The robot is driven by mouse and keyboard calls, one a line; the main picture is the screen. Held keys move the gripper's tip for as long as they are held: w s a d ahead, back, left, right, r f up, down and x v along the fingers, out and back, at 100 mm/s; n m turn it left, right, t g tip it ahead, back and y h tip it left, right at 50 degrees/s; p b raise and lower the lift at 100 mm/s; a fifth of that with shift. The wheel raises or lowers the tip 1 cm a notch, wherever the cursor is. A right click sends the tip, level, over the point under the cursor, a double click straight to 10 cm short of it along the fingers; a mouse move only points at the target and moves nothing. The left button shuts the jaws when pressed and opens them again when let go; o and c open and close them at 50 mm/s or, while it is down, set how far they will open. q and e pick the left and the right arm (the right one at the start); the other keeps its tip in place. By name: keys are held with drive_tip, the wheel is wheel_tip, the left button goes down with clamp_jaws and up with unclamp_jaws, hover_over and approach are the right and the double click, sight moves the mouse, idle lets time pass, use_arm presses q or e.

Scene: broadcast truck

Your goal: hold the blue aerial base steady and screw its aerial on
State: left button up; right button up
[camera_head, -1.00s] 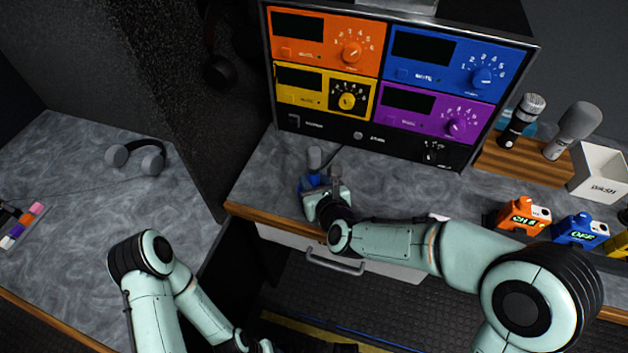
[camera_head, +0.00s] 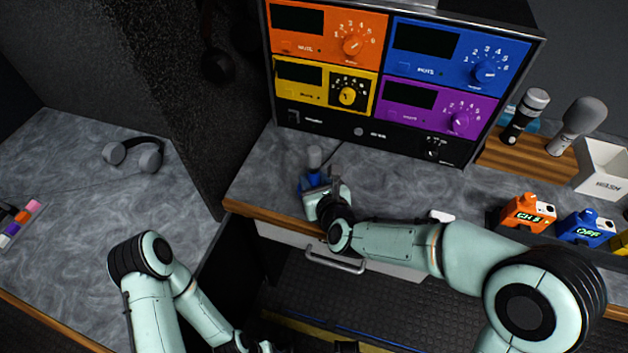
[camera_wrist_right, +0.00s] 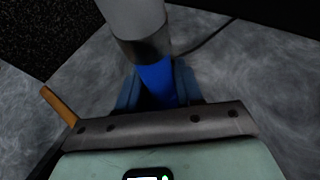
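The blue aerial base (camera_head: 308,183) stands on the grey counter near its front edge. A pale grey cylinder (camera_head: 315,157) rises above it. In the right wrist view this cylinder (camera_wrist_right: 137,18) has a dark metal collar and sits in line on a blue post (camera_wrist_right: 158,82); whether they are screwed together I cannot tell.
A rack of coloured radio units (camera_head: 400,75) stands behind the base. To the right are a wooden microphone stand (camera_head: 530,160), a white box (camera_head: 603,170), and orange (camera_head: 527,213) and blue (camera_head: 585,228) packs. Headphones (camera_head: 134,154) lie on the left counter. A thin cable runs behind the base.

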drive_tip(key=o, duration=0.4)
drive_tip(key=shift+r, duration=0.1)
use_arm(q)
drive_tip(key=shift+w, duration=0.1)
use_arm(e)
drive_tip(key=v, duration=1.2)
drive_tip(key=shift+s+r, duration=0.1)
drive_tip(key=shift+s, duration=0.1)
use_arm(q)
drive_tip(key=shift+w+r, duration=0.1)
drive_tip(key=shift+w, duration=0.2)
use_arm(e)
drive_tip(key=shift+s+d+r, duration=0.1)
drive_tip(key=shift+s+d, duration=0.1)
drive_tip(key=shift+s, duration=0.2)
